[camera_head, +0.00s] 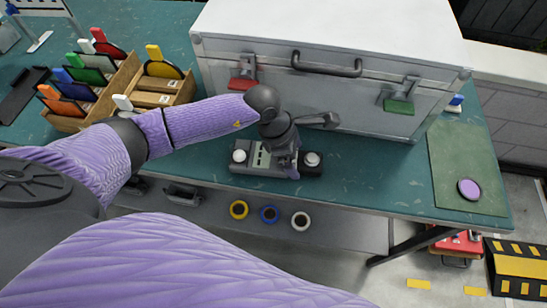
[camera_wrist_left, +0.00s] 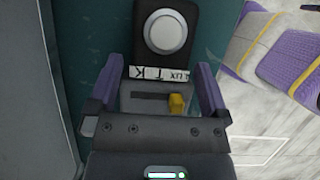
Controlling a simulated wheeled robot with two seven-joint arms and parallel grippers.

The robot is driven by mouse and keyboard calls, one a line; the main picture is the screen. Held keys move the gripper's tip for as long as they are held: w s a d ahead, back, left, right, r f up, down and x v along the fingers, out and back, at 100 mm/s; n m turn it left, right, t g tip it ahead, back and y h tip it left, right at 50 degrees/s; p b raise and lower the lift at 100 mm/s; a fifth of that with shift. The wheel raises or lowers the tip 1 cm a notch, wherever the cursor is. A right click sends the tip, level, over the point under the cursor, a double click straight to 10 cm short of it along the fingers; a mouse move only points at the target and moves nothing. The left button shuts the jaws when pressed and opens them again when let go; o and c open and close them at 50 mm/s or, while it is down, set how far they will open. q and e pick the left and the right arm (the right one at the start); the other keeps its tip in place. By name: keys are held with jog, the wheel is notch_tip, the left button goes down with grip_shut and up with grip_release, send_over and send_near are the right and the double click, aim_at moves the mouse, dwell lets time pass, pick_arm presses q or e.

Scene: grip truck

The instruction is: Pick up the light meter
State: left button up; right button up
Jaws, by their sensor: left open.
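In the head view, a low device with a black end and a white dome (camera_head: 312,158) lies on the green table near its front edge. In the left wrist view, the light meter (camera_wrist_left: 166,38) shows its black end, white dome and a "LUX" label, with a grey part and a yellow slider below. My left gripper (camera_head: 285,165) points down over it. In the wrist view, its purple fingers (camera_wrist_left: 158,92) are apart, one on each side of the grey part; contact cannot be told. A grey part with another white dome (camera_head: 239,155) lies left of the gripper, which hides how the parts join.
A large silver case (camera_head: 230,70) stands close behind. A wooden rack (camera_head: 68,121) with coloured-handled items is at the left. A green mat (camera_head: 460,160) with a purple disc (camera_head: 469,188) is at the right. Tape rolls (camera_head: 269,214) sit below the table's front edge.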

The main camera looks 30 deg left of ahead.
pick_arm(q)
jog(key=shift+d+f, duration=0.15)
jog(key=shift+f, duration=0.2)
jog(key=shift+r, duration=0.1)
grip_shut()
